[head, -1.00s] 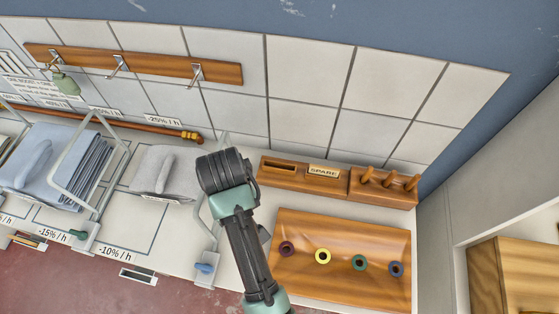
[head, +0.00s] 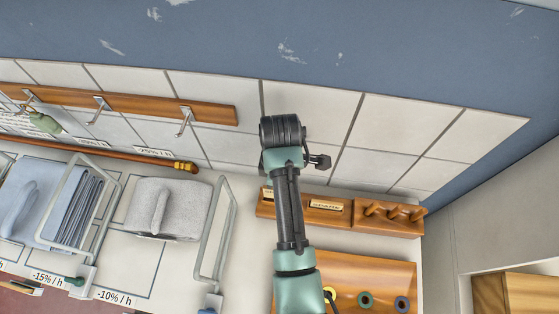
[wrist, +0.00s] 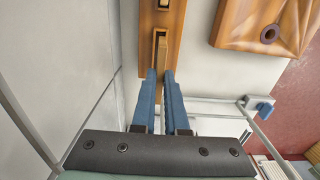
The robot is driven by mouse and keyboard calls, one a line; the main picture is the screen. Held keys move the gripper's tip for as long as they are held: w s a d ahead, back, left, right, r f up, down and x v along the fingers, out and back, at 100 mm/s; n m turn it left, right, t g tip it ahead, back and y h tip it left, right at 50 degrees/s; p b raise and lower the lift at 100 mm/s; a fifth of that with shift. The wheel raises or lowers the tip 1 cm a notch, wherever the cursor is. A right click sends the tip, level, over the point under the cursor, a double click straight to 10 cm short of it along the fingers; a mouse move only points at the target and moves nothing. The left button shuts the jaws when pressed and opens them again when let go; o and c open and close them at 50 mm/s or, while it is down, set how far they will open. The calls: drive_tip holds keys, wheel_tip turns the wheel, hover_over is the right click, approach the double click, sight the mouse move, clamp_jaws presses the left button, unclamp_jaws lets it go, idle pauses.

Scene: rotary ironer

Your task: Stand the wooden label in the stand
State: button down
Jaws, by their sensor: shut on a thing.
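My gripper (wrist: 160,75) shows two blue fingers in the wrist view, shut on the wooden label (wrist: 162,52), a thin upright strip seen edge-on. The label is at the near slot of the wooden stand (wrist: 148,52); I cannot tell whether it rests on the slot's bottom. In the head view, the stand (head: 295,208) is against the tiled wall, and a pale piece of the label (head: 268,194) shows at its left end. My arm hides the fingers there. A second label reading SPARE (head: 328,205) stands in the slot to the right.
A peg block (head: 388,216) adjoins the stand on the right. A wooden tray with coloured rings (head: 366,299) lies in front. A grey cloth stack (head: 168,208) and wire frame (head: 225,230) are on the left. A hook rail (head: 150,106) is above.

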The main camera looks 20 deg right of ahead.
drive_tip(key=shift+w+f+p, duration=0.1)
drive_tip(key=shift+f+p, duration=0.2)
drive_tip(key=shift+f, duration=2.1)
drive_tip(key=shift+f, duration=0.15)
drive_tip(key=c, duration=0.9)
unclamp_jaws()
drive_tip(key=shift+c, duration=0.2)
wheel_tip(320, 180, up, 12)
drive_tip(key=shift+f, duration=0.25)
drive_tip(key=shift+r, duration=0.45)
